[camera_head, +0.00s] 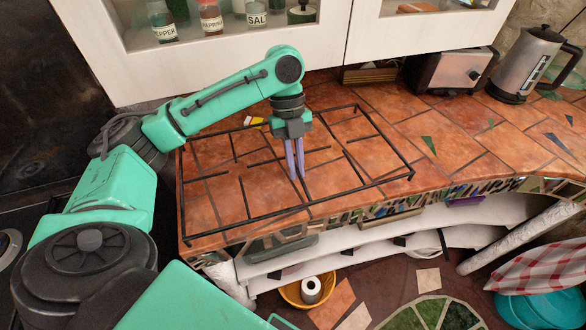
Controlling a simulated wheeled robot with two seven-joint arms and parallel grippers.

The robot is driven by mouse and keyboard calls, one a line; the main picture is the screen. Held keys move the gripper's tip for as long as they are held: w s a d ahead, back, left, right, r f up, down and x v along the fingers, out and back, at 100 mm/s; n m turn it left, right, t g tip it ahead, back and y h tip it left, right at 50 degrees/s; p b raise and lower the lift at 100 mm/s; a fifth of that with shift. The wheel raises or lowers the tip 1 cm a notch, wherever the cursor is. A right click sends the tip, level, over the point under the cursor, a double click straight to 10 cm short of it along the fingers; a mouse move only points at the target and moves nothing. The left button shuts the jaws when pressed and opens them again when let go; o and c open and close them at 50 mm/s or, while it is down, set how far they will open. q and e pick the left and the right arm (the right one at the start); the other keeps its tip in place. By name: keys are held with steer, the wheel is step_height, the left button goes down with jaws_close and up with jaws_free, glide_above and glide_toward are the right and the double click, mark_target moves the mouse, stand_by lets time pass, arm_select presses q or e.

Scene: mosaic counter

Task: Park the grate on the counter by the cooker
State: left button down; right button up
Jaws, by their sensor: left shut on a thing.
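The grate (342,194) is a wide black rectangle of thin bars with short inner prongs. It lies level over the tiled counter (390,150), spanning its left part. I cannot tell whether it touches the tiles or hovers just above them. My left gripper (297,176) points down inside the grate's outline, its two purple fingers close together and shut on an inner bar of the grate. The fingers hide the gripped spot. A dark surface at the far left, perhaps the cooker (12,212), is mostly hidden by my arm. My right gripper is out of view.
A toaster (448,72) and a steel kettle (526,64) stand at the back right. A white cabinet with spice jars (211,18) hangs above. A small yellow and white item (254,122) lies by the grate's back edge. The counter's right part is clear.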

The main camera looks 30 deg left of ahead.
arm_select(q)
step_height(320, 180, down, 6)
steer(key=shift+f+p, duration=0.1)
steer(key=shift+p, duration=0.2)
steer(key=shift+s, duration=0.1)
steer(key=c, duration=1)
jaws_free()
steer(key=shift+s, duration=0.1)
steer(key=shift+o, duration=0.2)
